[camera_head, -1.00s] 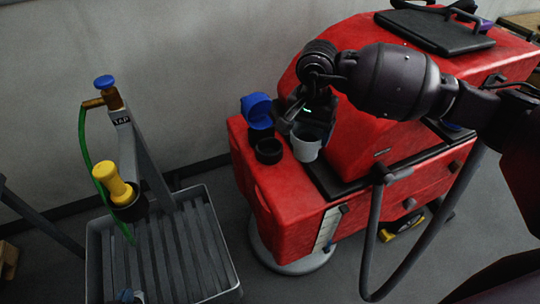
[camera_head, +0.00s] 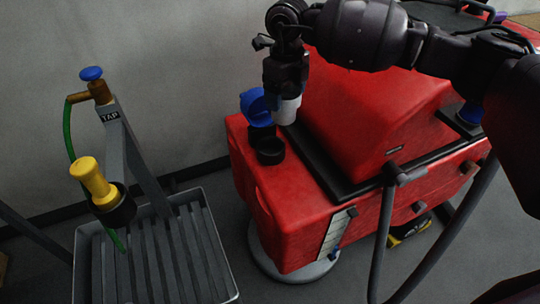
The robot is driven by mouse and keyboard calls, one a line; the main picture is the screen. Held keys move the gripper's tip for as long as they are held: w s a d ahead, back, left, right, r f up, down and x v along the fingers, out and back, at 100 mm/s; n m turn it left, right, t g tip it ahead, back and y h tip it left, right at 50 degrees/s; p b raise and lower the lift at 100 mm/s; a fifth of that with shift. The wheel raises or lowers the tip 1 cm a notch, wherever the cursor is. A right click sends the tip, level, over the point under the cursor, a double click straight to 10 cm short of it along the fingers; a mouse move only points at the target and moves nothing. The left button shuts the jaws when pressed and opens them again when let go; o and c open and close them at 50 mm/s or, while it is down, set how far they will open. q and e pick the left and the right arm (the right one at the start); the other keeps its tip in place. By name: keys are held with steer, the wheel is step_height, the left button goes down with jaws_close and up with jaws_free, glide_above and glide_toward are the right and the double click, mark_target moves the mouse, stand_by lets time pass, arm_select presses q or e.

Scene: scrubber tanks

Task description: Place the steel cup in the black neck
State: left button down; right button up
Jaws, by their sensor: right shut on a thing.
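The steel cup (camera_head: 287,109) is light grey and hangs roughly upright under my right gripper (camera_head: 286,90), which is shut on it. The cup is up behind and a little right of the black neck (camera_head: 270,152), and apart from it. The black neck is a short round opening on top of the red machine. A blue lid (camera_head: 255,105) stands open just behind the neck, left of the cup. The arm and gripper hide the cup's upper part. My left gripper is not in view.
The red machine (camera_head: 285,210) has a raised red hood (camera_head: 365,120) right of the neck. A grey slatted sink (camera_head: 78,262) with a tap post (camera_head: 140,160) and a yellow-and-black piece (camera_head: 95,182) stands at left. A grey hose (camera_head: 378,245) curves at the right.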

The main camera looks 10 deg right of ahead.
steer(key=w+a+m+b, duration=0.25)
steer(key=w+m, duration=0.45)
steer(key=m, duration=0.7)
steer(key=f+b, duration=0.1)
steer(key=f, duration=0.5)
steer(key=f+b, duration=0.2)
steer(key=f, duration=0.4)
steer(key=f+b, duration=0.1)
steer(key=f, duration=0.5)
steer(key=shift+s+d+f+b, duration=0.15)
steer(key=shift+d+f+b, duration=0.15)
steer(key=shift+b, duration=0.05)
steer(key=shift+f, duration=0.4)
steer(key=shift+r, duration=0.15)
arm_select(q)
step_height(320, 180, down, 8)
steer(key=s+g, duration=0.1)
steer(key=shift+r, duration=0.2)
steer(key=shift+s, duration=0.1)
